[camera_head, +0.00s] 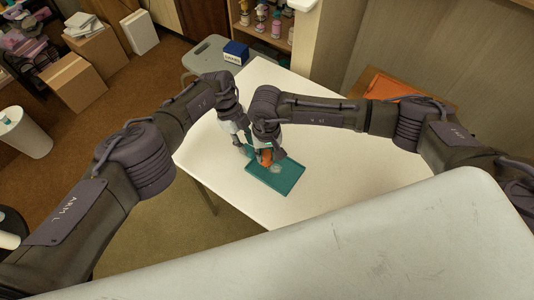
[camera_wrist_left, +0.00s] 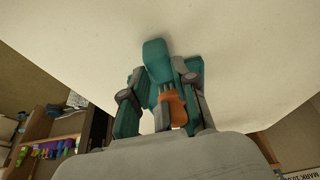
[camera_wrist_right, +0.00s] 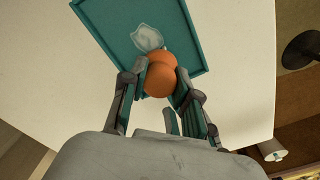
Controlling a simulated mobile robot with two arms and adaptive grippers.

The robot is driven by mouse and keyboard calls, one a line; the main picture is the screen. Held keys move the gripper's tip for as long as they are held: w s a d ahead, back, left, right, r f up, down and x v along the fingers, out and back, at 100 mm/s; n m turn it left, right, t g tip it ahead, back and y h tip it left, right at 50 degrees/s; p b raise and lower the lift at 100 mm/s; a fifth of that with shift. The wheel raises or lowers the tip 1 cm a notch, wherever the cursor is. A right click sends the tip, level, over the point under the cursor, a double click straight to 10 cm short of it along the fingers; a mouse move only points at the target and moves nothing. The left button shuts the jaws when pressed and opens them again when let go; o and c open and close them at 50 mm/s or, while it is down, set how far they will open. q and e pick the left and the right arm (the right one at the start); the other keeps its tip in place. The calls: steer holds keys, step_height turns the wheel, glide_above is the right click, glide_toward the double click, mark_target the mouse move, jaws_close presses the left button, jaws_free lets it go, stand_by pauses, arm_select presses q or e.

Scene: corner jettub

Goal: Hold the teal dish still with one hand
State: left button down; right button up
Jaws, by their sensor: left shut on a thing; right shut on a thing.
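The teal dish (camera_head: 285,180) is a shallow rectangular tray lying on the white table; it also shows in the right wrist view (camera_wrist_right: 105,22), with a pale patch (camera_wrist_right: 150,38) on its floor. My left gripper (camera_head: 243,151) is shut at the dish's far left edge; in the left wrist view a teal piece (camera_wrist_left: 154,55) shows between and beyond its fingers, its grip partly hidden. My right gripper (camera_head: 266,160) is shut on an orange rounded thing (camera_wrist_right: 161,75) over the dish's near-gripper edge. The orange thing also shows in the left wrist view (camera_wrist_left: 172,108).
The white table (camera_head: 220,165) is bare around the dish. A grey chair (camera_head: 205,55) with a blue box (camera_head: 235,52) stands beyond it. Cardboard boxes (camera_head: 75,82) and a white bin (camera_head: 25,132) stand on the left. Shelves (camera_head: 268,25) stand behind.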

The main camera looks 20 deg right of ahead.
steer(key=shift+r, duration=2.65)
steer(key=shift+r, duration=1.5)
steer(key=shift+f, duration=0.1)
steer(key=shift+f, duration=3.35)
steer(key=shift+f, duration=1)
